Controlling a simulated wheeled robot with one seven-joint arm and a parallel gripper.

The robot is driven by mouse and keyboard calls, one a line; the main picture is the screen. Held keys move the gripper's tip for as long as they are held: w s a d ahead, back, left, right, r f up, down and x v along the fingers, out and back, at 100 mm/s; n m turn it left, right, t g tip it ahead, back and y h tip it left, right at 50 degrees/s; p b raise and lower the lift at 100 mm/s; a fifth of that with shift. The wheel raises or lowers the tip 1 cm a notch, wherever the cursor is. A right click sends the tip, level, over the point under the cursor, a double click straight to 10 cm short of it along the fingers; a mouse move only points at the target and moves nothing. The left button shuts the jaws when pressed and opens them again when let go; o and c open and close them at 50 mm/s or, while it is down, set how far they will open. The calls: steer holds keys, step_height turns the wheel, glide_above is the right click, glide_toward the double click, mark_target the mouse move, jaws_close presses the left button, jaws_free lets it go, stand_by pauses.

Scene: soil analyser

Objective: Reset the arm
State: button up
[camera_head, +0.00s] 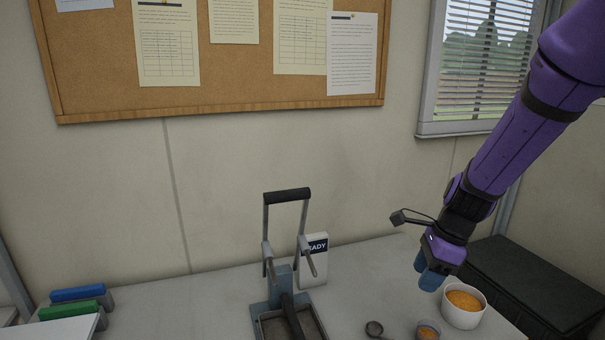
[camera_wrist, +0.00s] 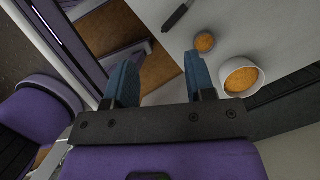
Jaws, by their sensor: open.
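My gripper (camera_head: 430,277) hangs from my purple arm at the right of the head view, pointing down near the white bowl. In the wrist view its two blue fingers (camera_wrist: 162,85) stand wide apart with nothing between them. The gripper is open and empty. The white bowl (camera_head: 462,318) of orange-brown grains is just right of and below the fingers in the head view; it also shows in the wrist view (camera_wrist: 231,68). A small cup (camera_head: 428,331) of the same grains stands left of the bowl and also shows in the wrist view (camera_wrist: 204,42).
A lever press (camera_head: 287,196) with a raised handle stands mid-table, a white "READY" display (camera_head: 314,272) behind it. A small scoop (camera_head: 374,328) lies right of the press. A black case (camera_head: 520,285) is at the right. Blue and green items (camera_head: 78,293) sit left. The table's left-middle is clear.

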steer(key=s+d+r+n+t+h, duration=0.1)
steer(key=s+d+r+n+t, duration=0.1)
steer(key=s+r+n, duration=0.8)
steer(key=s+d+r+n+t+h, duration=0.2)
steer(key=s+d+r+n+t, duration=0.1)
steer(key=s+r+n, duration=0.7)
steer(key=shift+r, duration=0.35)
